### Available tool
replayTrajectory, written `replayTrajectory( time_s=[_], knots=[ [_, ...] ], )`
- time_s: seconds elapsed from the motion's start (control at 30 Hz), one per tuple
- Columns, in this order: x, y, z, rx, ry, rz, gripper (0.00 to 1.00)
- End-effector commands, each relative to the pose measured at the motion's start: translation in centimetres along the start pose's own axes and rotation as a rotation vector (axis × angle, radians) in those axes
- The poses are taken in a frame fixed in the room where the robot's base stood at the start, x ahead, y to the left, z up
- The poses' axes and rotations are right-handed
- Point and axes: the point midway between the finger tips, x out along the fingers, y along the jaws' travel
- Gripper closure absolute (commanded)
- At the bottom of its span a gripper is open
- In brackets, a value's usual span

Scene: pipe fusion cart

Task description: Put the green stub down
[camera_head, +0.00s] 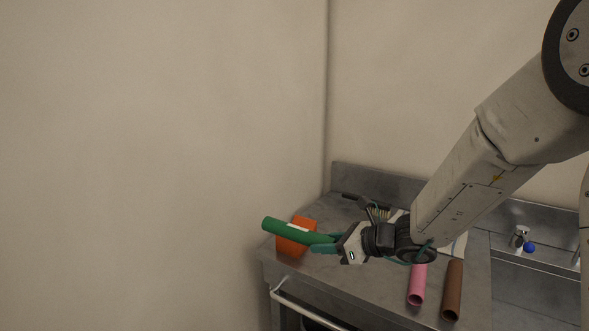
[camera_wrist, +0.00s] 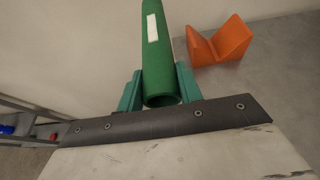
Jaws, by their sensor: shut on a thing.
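The green stub (camera_head: 286,231) is a green tube with a white label. My gripper (camera_head: 326,244) is shut on one end of it and holds it out to the left over the cart's left end. In the wrist view the green stub (camera_wrist: 157,45) stands between the two teal fingers of my gripper (camera_wrist: 160,88), its open end nearest the camera. An orange V-shaped block (camera_head: 292,247) sits on the cart behind and partly below the stub. In the wrist view the orange block (camera_wrist: 219,43) is to the right of the stub, apart from it.
A pink tube (camera_head: 417,285) and a brown tube (camera_head: 453,290) lie on the grey metal cart top (camera_head: 370,285) at the right. A sink with a blue-knobbed tap (camera_head: 524,243) is farther right. A wall rises close behind and left. Cart surface in front of my gripper is clear.

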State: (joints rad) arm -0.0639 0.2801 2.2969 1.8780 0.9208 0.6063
Motion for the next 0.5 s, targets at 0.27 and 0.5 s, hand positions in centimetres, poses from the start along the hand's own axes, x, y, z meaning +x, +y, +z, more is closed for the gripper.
replayTrajectory(
  time_s=[0.27, 0.5],
  knots=[
    [-0.2, -2.4, 0.0, 0.04, -0.002, -0.097, 0.88],
    [-2.0, -6.6, -1.3, 0.112, -0.005, -0.268, 0.88]
  ],
)
